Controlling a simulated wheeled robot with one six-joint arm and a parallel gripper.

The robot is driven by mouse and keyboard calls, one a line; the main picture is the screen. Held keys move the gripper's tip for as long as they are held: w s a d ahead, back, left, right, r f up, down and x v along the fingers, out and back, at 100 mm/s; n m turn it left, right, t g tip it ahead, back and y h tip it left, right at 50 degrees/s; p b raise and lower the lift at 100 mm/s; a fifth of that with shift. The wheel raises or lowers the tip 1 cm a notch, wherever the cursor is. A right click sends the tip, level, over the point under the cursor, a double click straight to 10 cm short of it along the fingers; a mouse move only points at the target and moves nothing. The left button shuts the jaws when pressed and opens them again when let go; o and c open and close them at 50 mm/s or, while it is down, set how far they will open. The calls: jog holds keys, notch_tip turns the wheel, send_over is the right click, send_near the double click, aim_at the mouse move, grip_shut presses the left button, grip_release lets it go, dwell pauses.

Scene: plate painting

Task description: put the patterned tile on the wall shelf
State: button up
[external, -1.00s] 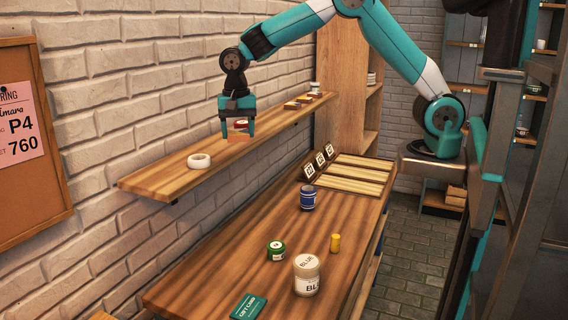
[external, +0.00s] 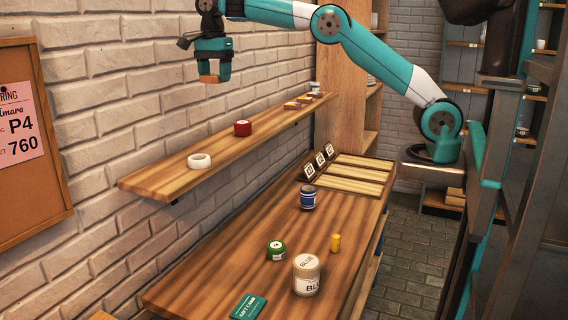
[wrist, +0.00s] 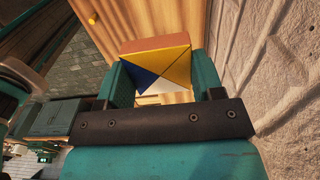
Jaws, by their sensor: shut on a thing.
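In the external view, my gripper (external: 212,74) hangs in the air above the wall shelf (external: 156,183), close to the brick wall; only the tile's orange edge (external: 209,79) shows between the fingertips. The shelf is a long wooden board on the wall, and the tile is clear of it.
On the shelf stand a white ring (external: 199,161), a red jar (external: 243,128) and several small items (external: 300,102) at the far end. Bare board lies between ring and jar. The workbench (external: 215,258) below holds jars and a green card (external: 248,307).

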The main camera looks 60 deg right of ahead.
aim_at(219, 147)
notch_tip(219, 147, down, 19)
jog(key=p, duration=0.3)
jog(key=shift+r, duration=0.2)
jog(key=shift+f, duration=0.15)
jog(key=o, duration=1)
